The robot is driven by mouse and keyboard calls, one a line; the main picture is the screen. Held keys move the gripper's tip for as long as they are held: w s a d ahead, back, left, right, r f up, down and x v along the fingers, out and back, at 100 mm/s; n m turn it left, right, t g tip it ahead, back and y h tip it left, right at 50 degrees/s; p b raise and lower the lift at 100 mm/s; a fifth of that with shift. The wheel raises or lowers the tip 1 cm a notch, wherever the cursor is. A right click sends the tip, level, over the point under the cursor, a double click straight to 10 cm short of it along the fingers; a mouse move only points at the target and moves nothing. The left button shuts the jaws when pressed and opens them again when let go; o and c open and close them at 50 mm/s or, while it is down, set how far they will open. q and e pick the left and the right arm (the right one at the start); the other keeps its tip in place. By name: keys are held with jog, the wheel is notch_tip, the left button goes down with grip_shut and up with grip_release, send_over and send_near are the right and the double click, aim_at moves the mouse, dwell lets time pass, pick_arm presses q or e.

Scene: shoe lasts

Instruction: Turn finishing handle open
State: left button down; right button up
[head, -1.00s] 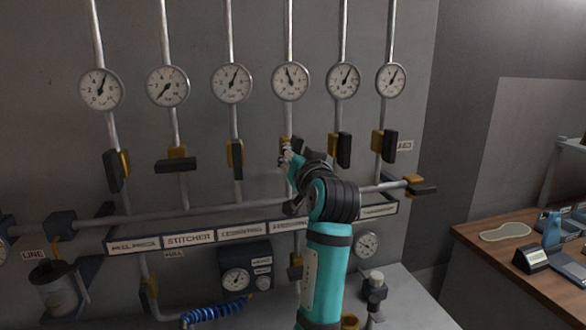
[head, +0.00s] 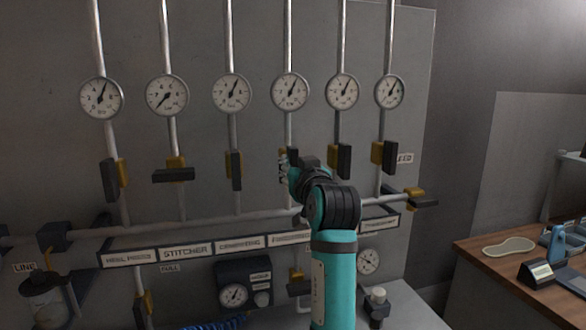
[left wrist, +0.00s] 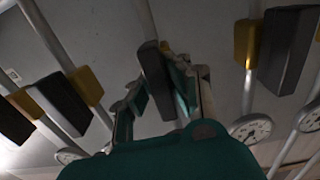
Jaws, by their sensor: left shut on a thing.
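The fourth valve handle from the left, a dark bar (left wrist: 154,80) on a yellow mount, sits between the fingers of my left gripper (left wrist: 160,92) in the left wrist view. It runs roughly along its pipe, much like its neighbours. In the head view my left gripper (head: 285,170) is at this valve, and the wrist hides most of the handle. The gauge above it (head: 290,91) has its needle pointing up and slightly right. The label below this valve (head: 288,238) is partly covered by my arm, so its word cannot be read. My right gripper is not in view.
Upright handles stand on both sides (head: 236,170) (head: 344,161). The stitcher handle (head: 173,175) lies crosswise, and its gauge needle points low left. A horizontal pipe (head: 200,227) crosses below. A wooden bench (head: 500,270) stands at the right.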

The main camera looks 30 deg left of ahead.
pick_arm(q)
jog(key=c, duration=1.2)
grip_release()
jog(key=shift+d+r, duration=0.1)
jog(key=shift+d, duration=0.1)
jog(key=shift+c, duration=0.2)
jog(key=shift+a, duration=0.1)
